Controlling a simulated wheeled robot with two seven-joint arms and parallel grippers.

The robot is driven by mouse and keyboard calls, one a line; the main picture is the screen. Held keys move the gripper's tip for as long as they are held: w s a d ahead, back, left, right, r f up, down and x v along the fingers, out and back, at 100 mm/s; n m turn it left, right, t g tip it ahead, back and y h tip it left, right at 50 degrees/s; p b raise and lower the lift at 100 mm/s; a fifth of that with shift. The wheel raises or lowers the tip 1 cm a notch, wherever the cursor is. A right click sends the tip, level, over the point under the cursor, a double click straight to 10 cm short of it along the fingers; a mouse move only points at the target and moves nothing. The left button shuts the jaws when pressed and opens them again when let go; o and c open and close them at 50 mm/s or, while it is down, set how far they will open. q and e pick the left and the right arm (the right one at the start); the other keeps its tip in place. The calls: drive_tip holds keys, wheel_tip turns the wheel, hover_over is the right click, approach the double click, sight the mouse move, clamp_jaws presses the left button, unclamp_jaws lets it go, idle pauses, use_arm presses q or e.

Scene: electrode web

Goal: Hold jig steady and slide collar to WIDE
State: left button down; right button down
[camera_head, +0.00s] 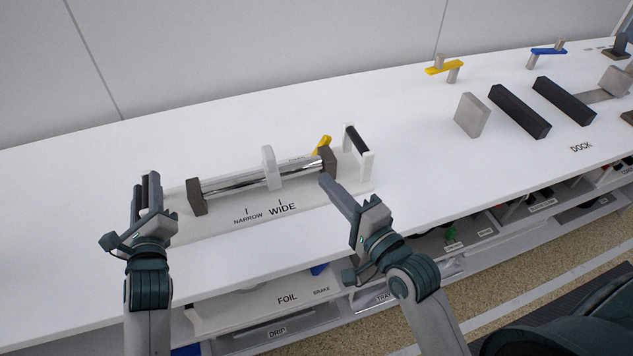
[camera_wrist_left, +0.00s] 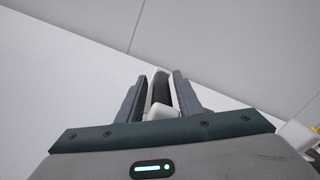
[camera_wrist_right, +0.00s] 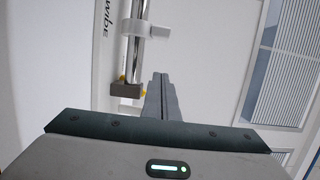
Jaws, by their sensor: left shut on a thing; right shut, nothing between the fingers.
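The jig (camera_head: 235,225) is a white base with shiny rods (camera_head: 235,181) between dark end blocks and a handle at each end. The white collar (camera_head: 271,168) is on the rods, near the WIDE mark (camera_head: 282,209) and right of NARROW; it also shows in the right wrist view (camera_wrist_right: 147,29). My left gripper (camera_head: 151,186) is shut on the jig's left handle, its dark bar between the fingers in the left wrist view (camera_wrist_left: 161,88). My right gripper (camera_head: 325,181) is shut and empty by the right end block (camera_head: 328,160), right of the collar; contact is unclear.
The right handle (camera_head: 357,141) stands free, with a yellow part (camera_head: 322,145) behind the rods. Dark blocks (camera_head: 520,111) and a grey plate (camera_head: 471,115) stand further right near DOCK. Labelled shelves lie below the front edge. The table behind the jig is clear.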

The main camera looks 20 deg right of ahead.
drive_tip(key=shift+a, duration=0.1)
